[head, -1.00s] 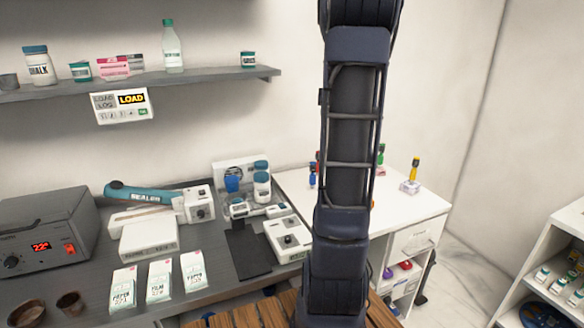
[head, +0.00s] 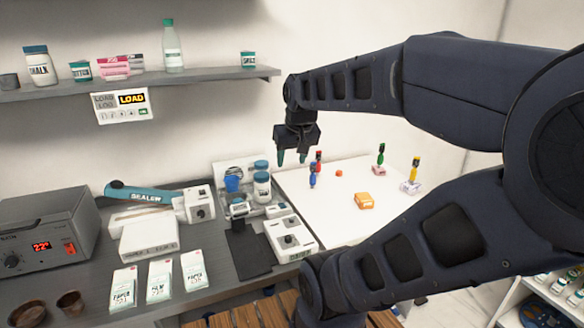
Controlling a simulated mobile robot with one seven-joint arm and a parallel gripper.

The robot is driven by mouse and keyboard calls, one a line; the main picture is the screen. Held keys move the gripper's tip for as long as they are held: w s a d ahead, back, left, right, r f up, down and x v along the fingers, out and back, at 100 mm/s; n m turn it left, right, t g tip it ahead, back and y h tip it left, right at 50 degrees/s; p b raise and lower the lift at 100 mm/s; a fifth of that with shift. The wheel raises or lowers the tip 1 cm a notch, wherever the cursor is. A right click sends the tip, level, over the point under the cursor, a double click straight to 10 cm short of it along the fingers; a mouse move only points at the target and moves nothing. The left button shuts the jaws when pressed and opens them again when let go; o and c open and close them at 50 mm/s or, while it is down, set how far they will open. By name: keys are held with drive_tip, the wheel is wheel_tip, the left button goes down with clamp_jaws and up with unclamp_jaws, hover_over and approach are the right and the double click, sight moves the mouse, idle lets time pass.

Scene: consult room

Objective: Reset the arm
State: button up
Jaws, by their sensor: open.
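My gripper (head: 292,158) is in the upper middle of the head view, pointing down with its fingers apart and nothing between them. It hangs in the air in front of the wall, above the far left part of the white table (head: 330,222). My arm is folded, with its links filling the right side of the view and covering the near right part of that table.
Small red, blue, green and yellow figures stand on the white table, with an orange block (head: 364,200). The grey desk (head: 215,260) holds a heater-like box (head: 45,240), a sealer (head: 140,193), cartons and bottles. A shelf (head: 210,78) runs along the wall.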

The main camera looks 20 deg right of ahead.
drive_tip(key=s, duration=0.1)
drive_tip(key=s+a+f, duration=0.1)
drive_tip(key=s, duration=0.1)
drive_tip(key=shift+a+f, duration=0.15)
drive_tip(key=shift+f, duration=0.1)
